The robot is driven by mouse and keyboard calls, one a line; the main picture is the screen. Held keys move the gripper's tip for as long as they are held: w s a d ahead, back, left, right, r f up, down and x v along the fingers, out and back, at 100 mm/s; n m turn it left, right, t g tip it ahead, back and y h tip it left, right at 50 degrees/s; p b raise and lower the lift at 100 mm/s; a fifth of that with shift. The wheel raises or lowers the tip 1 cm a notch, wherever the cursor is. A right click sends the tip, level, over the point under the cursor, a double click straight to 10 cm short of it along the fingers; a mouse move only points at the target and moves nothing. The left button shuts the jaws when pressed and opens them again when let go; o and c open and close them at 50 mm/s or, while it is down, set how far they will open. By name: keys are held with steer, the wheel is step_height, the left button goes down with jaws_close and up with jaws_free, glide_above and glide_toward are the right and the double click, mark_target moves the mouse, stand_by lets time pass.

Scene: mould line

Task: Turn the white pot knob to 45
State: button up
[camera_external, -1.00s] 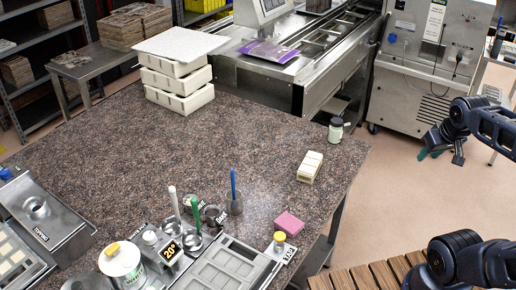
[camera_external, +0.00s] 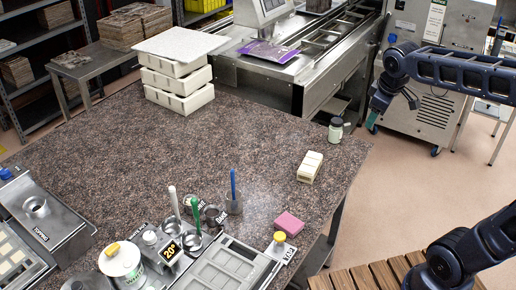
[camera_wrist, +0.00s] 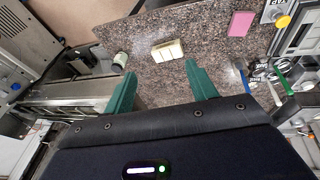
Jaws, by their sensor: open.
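A white pot (camera_external: 122,264) with a yellow knob (camera_external: 113,248) on its lid stands at the near left of the table in the external view. A smaller metal pot (camera_external: 150,240) with a pale top stands beside it, next to a "20°" sign (camera_external: 172,250). The dial marks on the knobs are too small to read. My gripper (camera_external: 393,115) is open and empty, beyond the table's right edge and far from the pots. In the wrist view its green fingers (camera_wrist: 160,70) stand apart; I cannot make out the white pot there.
On the speckled table (camera_external: 110,150) stand a cream block (camera_external: 310,167), a pink block (camera_external: 289,223), a small jar (camera_external: 335,130), a tool cup (camera_external: 234,204) and stacked white moulds (camera_external: 180,95). A yellow-knobbed unit (camera_external: 280,240) sits in front. The table's middle is clear.

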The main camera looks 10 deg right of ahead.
steer(key=w+a+n, duration=0.3)
steer(key=a, duration=0.5)
steer(key=w+a+n, duration=0.4)
steer(key=a, duration=0.4)
steer(key=n+g, duration=0.3)
steer(key=n, duration=1.5)
glide_above(149, 235)
step_height(149, 235, down, 17)
step_height(149, 235, down, 11)
steer(key=shift+s+r, duration=0.1)
steer(key=shift+c, duration=0.3)
steer(key=c, duration=0.9)
